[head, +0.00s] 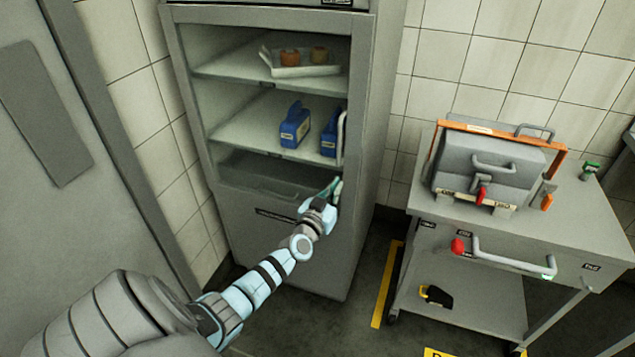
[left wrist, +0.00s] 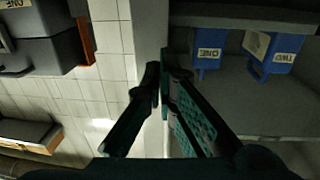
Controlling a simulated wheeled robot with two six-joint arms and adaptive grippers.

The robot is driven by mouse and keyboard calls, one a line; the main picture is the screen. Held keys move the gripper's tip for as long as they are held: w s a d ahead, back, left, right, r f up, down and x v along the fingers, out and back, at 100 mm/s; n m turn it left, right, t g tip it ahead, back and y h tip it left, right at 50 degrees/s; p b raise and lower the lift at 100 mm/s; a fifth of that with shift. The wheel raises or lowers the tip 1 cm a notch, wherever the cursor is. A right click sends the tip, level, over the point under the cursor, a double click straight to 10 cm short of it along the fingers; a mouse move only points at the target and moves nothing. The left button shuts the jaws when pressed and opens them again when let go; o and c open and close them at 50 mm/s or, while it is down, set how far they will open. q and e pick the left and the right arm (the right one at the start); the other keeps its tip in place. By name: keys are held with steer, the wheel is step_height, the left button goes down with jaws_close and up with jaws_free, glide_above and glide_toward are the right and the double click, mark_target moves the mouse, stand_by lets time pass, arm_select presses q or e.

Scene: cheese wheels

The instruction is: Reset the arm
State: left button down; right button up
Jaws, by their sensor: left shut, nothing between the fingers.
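My left arm reaches in from the lower left in the head view, and its gripper (head: 333,189) is at the lower right front edge of a grey cabinet (head: 290,240). The left gripper is shut with nothing held; its dark green fingers (left wrist: 164,78) also show in the left wrist view. A pale vertical handle (head: 341,138) stands just above the gripper on the cabinet's right side. Whether the fingers touch the cabinet is unclear. My right gripper is not in view.
The middle shelf holds two blue containers, one (head: 294,127) left of the other (head: 329,140). A tray (head: 303,70) with two small round pieces sits on the top shelf. A grey cart (head: 500,225) carrying a grey machine (head: 490,168) stands right. Floor shows between cabinet and cart.

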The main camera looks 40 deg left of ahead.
arm_select(q)
steer(key=d+p+v, duration=0.1)
steer(key=p+v, duration=0.1)
steer(key=v, duration=0.7)
steer(key=shift+w+p, duration=0.2)
steer(key=shift+p, duration=0.1)
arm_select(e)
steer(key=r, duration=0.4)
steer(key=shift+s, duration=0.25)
